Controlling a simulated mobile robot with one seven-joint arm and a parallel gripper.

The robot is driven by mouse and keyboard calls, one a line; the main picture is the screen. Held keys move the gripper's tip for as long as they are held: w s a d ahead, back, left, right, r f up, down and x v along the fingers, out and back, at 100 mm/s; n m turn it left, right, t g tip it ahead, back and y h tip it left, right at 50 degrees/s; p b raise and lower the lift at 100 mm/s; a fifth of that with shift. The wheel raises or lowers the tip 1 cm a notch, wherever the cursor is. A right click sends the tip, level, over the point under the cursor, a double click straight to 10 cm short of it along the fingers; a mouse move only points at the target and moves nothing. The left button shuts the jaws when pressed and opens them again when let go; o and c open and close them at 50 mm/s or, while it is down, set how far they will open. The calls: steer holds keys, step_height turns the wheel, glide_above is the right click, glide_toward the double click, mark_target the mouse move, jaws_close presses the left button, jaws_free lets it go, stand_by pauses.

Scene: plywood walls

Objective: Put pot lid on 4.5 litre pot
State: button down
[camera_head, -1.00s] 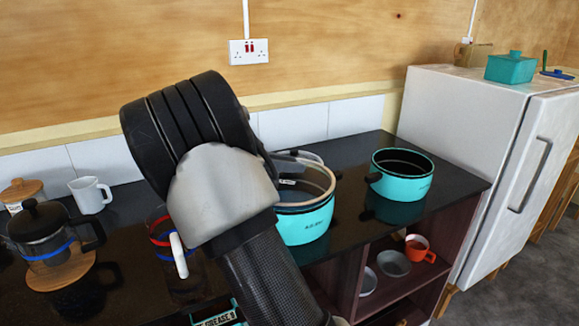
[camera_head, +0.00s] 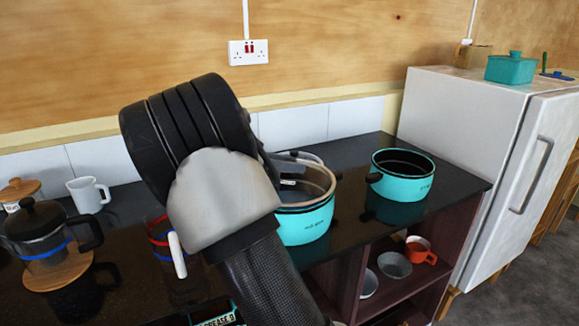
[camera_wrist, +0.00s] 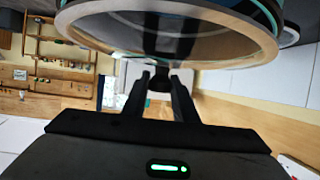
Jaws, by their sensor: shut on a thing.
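The pot lid (camera_wrist: 235,50), glass with a wide metal rim, fills the top of the wrist view. My gripper (camera_wrist: 160,85) is shut on its dark knob, which is partly hidden between the fingers. In the head view the lid (camera_head: 318,178) is at the mouth of the larger turquoise pot (camera_head: 306,226), partly behind my wrist. I cannot tell whether the rim rests on the pot all round. This pot stands on the dark counter, with lettering too small to read. A smaller turquoise pot (camera_head: 403,183) stands open to its right.
On the dark counter (camera_head: 455,182), a French press (camera_head: 42,238), a white mug (camera_head: 90,195) and a red-and-blue-banded glass vessel (camera_head: 160,235) stand left of my arm. A white fridge (camera_head: 470,110) is at right. Shelves below hold an orange mug (camera_head: 420,255) and bowls (camera_head: 394,265).

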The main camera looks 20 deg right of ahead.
steer(key=shift+f+b, duration=0.65)
steer(key=shift+b, duration=0.4)
stand_by(0.5)
steer(key=c, duration=1.4)
jaws_free()
steer(key=shift+o, duration=0.2)
steer(key=shift+a, duration=0.1)
